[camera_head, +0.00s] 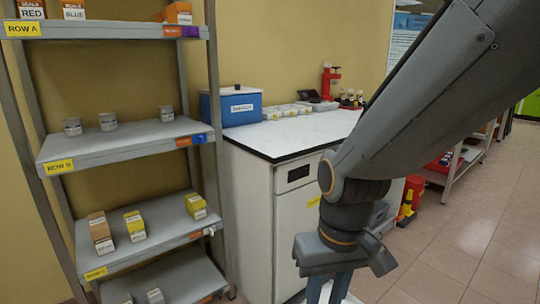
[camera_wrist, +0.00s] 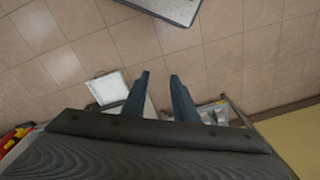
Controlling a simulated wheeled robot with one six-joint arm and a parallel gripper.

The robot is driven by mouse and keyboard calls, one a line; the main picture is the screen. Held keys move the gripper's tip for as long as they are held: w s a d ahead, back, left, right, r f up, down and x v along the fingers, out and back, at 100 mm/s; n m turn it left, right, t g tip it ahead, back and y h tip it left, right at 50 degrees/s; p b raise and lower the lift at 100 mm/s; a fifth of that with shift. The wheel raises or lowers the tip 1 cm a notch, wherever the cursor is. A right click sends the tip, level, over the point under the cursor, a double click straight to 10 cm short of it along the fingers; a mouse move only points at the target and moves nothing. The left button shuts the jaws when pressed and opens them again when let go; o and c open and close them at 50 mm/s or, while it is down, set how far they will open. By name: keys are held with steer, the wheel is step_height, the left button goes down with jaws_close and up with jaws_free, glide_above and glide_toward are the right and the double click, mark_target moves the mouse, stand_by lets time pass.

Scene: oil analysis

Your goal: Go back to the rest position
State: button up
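My gripper (camera_head: 329,290) hangs at the bottom of the head view, its fingers pointing down in front of the white cabinet (camera_head: 300,220). In the wrist view my gripper (camera_wrist: 160,80) has its two blue-grey fingers apart, with floor tiles showing between them. Nothing is held there. My arm crosses the right half of the head view and hides part of the room behind it.
A grey shelf rack (camera_head: 130,146) with boxes and jars stands at the left. The white worktop (camera_head: 300,135) carries a blue box (camera_head: 236,106) and a red device (camera_head: 330,82). Tiled floor (camera_head: 455,250) is clear at the right.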

steer(key=s+d+r+m+p, duration=0.2)
steer(key=d+r+p, duration=0.7)
steer(key=p, duration=0.5)
step_height(320, 180, up, 3)
steer(key=shift+s+d+f+m+h, duration=0.2)
steer(key=shift+d+m+h, duration=0.1)
steer(key=shift+d+h, duration=0.1)
steer(key=shift+a, duration=0.15)
stand_by(0.4)
